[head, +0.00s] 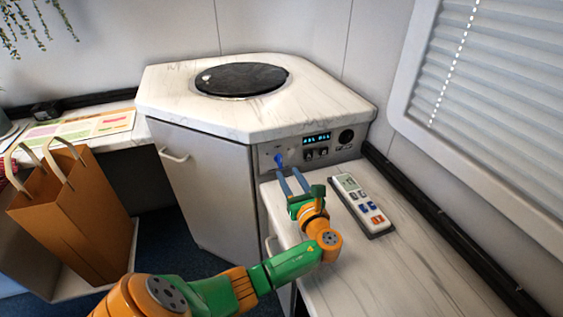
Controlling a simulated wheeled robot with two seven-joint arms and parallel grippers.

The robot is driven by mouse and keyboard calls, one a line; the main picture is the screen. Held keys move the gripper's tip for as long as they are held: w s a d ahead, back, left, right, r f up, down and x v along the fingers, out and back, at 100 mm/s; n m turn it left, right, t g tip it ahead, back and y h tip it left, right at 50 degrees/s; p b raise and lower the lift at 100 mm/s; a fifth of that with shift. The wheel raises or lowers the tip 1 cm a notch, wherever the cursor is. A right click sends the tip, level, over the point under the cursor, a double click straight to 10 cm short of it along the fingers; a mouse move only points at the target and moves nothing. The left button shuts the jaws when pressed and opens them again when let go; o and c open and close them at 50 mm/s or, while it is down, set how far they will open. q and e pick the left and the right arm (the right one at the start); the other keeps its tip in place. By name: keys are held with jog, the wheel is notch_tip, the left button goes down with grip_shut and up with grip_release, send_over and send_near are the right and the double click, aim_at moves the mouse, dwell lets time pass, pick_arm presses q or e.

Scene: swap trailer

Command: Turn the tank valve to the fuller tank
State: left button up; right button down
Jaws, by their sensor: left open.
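A blue valve handle (278,160) sits on the left part of a grey control panel (294,156) set in the front of the corner cabinet. To its right a small lit display (317,138) shows cyan characters, too small to read surely. Below the display are dark buttons that seem to be marked A and B. My left gripper (288,171) is open in front of the panel, its two fingers pointing at it. The fingertips are just below and right of the blue handle; I cannot tell whether they touch it. My right gripper is not in view.
A marbled counter (355,275) lies below my left gripper, with a remote-like device (360,203) on it. The corner cabinet's marbled top (315,95) carries a round dark lid (240,79). An orange bag (75,220) stands at left. A wall and window blind bound the right.

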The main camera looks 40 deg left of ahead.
aim_at(280, 163)
pick_arm(q)
jog(key=b+x, duration=0.1)
jog(key=x, duration=0.3)
jog(key=shift+a, duration=0.15)
jog(key=shift+w+a, duration=0.25)
jog(key=shift+a, duration=0.1)
grip_shut()
jog(key=shift+n, duration=0.3)
jog(key=n+b, duration=0.1)
jog(key=n, duration=0.4)
jog(key=shift+s+f+n, duration=0.1)
jog(key=shift+s+n, duration=0.05)
jog(key=shift+n, duration=0.15)
jog(key=n+b, duration=0.2)
jog(key=n, duration=0.2)
jog(key=shift+n, duration=0.6)
